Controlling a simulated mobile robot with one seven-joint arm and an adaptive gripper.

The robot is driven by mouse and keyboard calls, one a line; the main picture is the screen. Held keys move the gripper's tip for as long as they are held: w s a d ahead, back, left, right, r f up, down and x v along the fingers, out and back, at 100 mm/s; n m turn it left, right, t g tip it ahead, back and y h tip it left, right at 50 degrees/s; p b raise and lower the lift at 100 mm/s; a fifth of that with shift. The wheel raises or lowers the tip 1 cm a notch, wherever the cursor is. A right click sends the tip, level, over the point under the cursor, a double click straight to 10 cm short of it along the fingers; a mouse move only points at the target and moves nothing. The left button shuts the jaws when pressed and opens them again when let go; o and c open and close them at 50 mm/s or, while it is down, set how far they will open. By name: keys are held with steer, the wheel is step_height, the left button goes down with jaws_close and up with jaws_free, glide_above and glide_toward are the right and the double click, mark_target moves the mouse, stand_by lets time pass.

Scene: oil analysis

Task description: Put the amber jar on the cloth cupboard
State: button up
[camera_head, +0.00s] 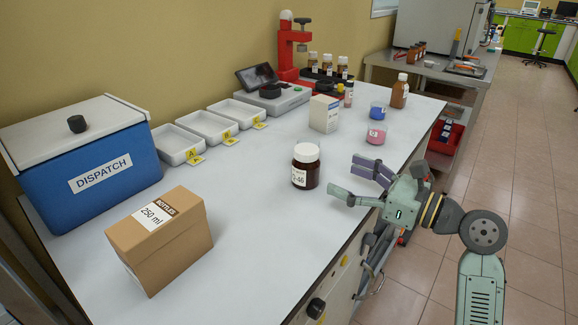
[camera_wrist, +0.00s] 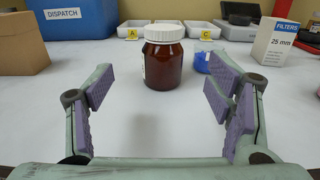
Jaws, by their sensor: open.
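The amber jar (camera_head: 306,167) stands upright on the white bench top, with a white lid and a white label that reads "-46" in part. In the wrist view the jar (camera_wrist: 164,58) is ahead, midway between the fingers and beyond their tips. My gripper (camera_head: 360,184) is open and empty to the right of the jar, low over the bench's edge. Its purple-padded fingers also show in the wrist view (camera_wrist: 161,92), spread to both sides. I cannot pick out a cloth cupboard in these views.
A cardboard box (camera_head: 165,245) and a blue DISPATCH box (camera_head: 95,170) stand on the left. White trays (camera_head: 207,127) lie along the wall. A FILTERS box (camera_head: 323,114), a pink cup (camera_head: 376,135) and a blue cup (camera_head: 378,111) stand behind the jar.

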mark_target(319, 162)
steer(key=p+x, duration=0.1)
steer(key=x, duration=0.4)
steer(key=shift+w, duration=0.1)
steer(key=x, duration=0.1)
steer(key=p+x, duration=0.1)
steer(key=x, duration=0.1)
steer(key=p+x, duration=0.1)
steer(key=x, duration=0.1)
steer(key=shift+w+r, duration=0.1)
steer(key=shift+r, duration=0.25)
steer(key=shift+w+a+f, duration=0.1)
steer(key=shift+w+a, duration=0.1)
steer(key=shift+c, duration=0.3)
steer(key=c, duration=1.5)
